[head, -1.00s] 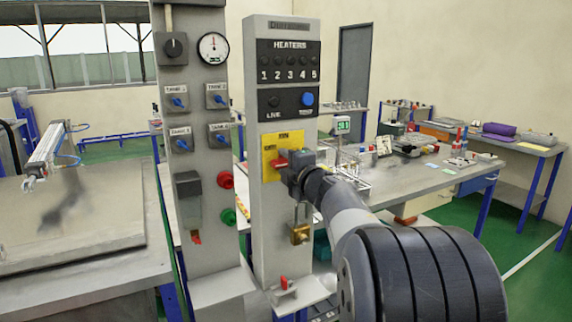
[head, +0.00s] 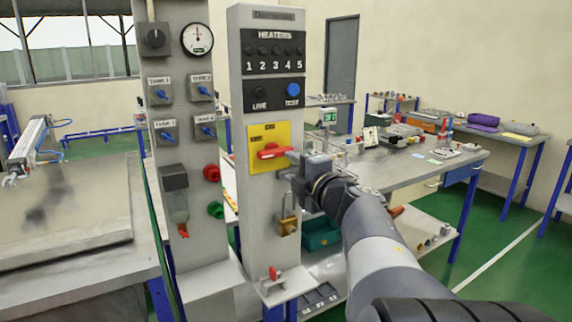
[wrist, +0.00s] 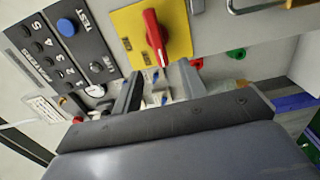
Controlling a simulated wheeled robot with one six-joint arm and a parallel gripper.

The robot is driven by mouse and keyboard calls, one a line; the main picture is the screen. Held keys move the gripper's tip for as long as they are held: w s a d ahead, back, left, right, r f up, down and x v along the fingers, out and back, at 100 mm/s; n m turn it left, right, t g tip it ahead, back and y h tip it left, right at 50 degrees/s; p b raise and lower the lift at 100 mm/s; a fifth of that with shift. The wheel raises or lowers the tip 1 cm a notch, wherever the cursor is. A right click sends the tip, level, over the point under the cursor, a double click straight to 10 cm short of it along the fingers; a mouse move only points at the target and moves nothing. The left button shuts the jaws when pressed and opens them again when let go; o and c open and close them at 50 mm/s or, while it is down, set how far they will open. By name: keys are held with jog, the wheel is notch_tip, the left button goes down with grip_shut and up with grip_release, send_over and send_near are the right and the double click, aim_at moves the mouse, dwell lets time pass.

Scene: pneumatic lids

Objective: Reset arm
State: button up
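My gripper (head: 294,166) is just right of the heater panel (head: 262,208), beside the yellow switch plate (head: 254,134). Its fingers are apart and empty in the wrist view (wrist: 156,90). The red rotary handle (head: 270,151) on the plate lies roughly level in the head view. In the wrist view the red handle (wrist: 154,38) is beyond the fingertips, with nothing gripping it. A brass padlock (head: 288,222) hangs on the panel below my gripper.
A grey panel with tank valves (head: 164,130), a gauge (head: 197,39) and red and green buttons stands to the left. A workbench with small items (head: 420,172) is behind my arm on the right. Green floor (head: 500,232) is open at the right.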

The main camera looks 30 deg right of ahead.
aim_at(274, 155)
jog(key=shift+s, duration=0.25)
jog(key=w, duration=1.1)
jog(key=shift+a, duration=0.2)
jog(key=shift+s, duration=0.1)
